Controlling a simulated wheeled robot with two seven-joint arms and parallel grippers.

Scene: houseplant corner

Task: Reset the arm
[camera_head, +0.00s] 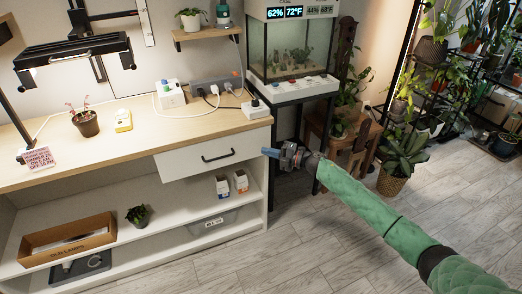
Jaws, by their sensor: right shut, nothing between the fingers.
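My right arm, in a green sleeve, reaches in from the lower right of the head view. My right gripper (271,153) is at its end, shut and empty. It hangs in front of the right end of the wooden-topped bench (140,150), close to the drawer front (190,160) in the picture. I cannot tell the exact gap between them. My left gripper does not show.
A glass terrarium (290,50) stands behind my gripper. Potted plants crowd the right. The floor (300,250) is clear.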

